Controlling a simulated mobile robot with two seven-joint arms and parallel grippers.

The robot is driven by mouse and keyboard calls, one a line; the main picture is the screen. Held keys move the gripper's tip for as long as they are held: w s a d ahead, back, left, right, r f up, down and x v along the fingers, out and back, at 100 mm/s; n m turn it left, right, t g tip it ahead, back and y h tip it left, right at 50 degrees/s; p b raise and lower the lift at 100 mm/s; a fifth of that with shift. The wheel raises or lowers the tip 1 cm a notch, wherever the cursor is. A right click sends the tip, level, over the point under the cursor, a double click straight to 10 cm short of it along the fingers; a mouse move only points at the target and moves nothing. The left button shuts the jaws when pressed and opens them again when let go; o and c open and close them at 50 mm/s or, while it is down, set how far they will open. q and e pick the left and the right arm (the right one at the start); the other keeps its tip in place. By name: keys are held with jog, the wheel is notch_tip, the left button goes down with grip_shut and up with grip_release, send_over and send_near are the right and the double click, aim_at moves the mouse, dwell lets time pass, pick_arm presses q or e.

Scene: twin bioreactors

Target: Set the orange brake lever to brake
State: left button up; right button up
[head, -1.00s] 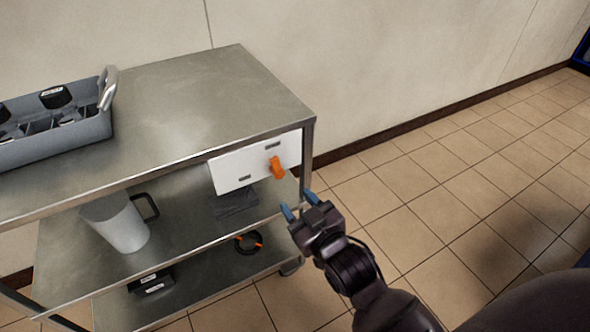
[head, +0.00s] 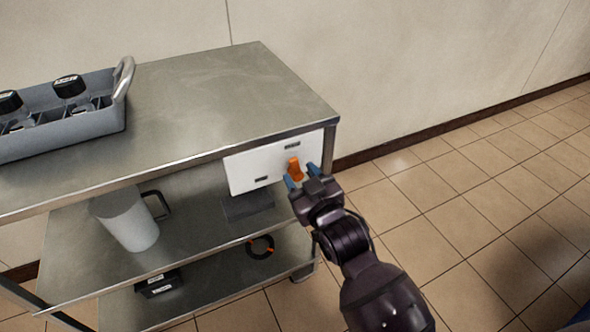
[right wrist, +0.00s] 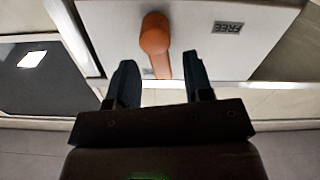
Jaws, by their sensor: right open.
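The orange brake lever (head: 293,166) sits on a white panel (head: 250,168) at the right end of the cart's front. In the right wrist view the lever (right wrist: 155,36) has a rounded knob, and its narrower part reaches between my fingertips. My right gripper (head: 301,176) is open with its blue-tipped fingers at the lever, one to each side. In the right wrist view my gripper (right wrist: 161,68) shows a gap between each finger and the lever; contact cannot be told. My left gripper is not in view.
A label reading FREE (right wrist: 227,27) appears upside down on the panel in the right wrist view. The steel cart (head: 215,95) carries a grey crate (head: 60,135) with black-capped bottles. A pitcher (head: 128,222) stands on the shelf below. The tiled floor (head: 450,205) at right is clear.

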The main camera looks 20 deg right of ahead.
jog(key=shift+w, duration=1.1)
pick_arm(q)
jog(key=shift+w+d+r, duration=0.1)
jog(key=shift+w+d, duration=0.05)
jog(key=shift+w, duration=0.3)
pick_arm(e)
jog(key=shift+w, duration=0.2)
jog(key=shift+c, duration=0.3)
